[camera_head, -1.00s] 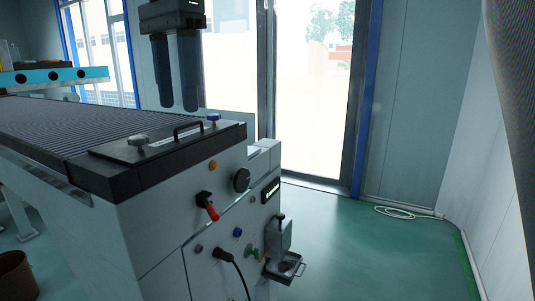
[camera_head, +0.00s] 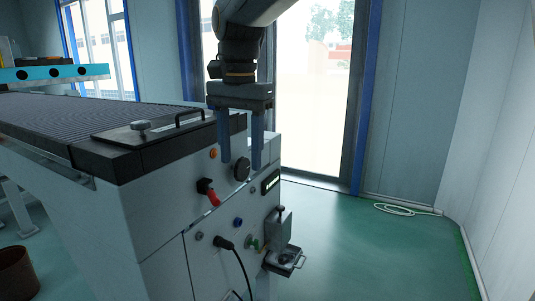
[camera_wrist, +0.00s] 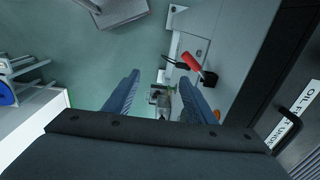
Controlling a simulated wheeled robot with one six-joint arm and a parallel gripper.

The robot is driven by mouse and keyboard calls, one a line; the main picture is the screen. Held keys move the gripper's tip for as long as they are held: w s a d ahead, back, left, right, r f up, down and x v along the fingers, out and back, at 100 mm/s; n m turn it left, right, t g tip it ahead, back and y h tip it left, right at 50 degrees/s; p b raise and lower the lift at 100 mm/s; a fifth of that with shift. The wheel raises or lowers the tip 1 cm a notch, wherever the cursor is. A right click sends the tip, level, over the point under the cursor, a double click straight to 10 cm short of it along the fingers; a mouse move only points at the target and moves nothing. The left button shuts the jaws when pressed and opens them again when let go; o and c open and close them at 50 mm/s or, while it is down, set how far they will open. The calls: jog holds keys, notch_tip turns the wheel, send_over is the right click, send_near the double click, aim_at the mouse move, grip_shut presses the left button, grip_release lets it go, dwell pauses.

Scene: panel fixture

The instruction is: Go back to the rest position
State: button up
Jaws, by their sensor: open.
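My gripper (camera_head: 241,164) is in the head view, pointing down with its two blue-grey fingers apart and nothing between them. I cannot tell the exact gap to the panel.
Green floor (camera_head: 350,240) is free to the right, with a coiled white hose (camera_head: 400,210) by the wall.

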jog(key=s+d+f+n+b, duration=0.2)
jog(key=s+d+f, duration=0.3)
jog(key=d+f, duration=0.7)
jog(key=s+d+f+n+t+b, duration=0.1)
jog(key=s+d+f+n+b, duration=0.2)
jog(key=d+f, duration=1)
notch_tip(320, 180, down, 7)
jog(key=s+b, duration=0.1)
jog(key=s, duration=0.1)
jog(key=shift+s, duration=0.35)
jog(key=shift+f, duration=0.1)
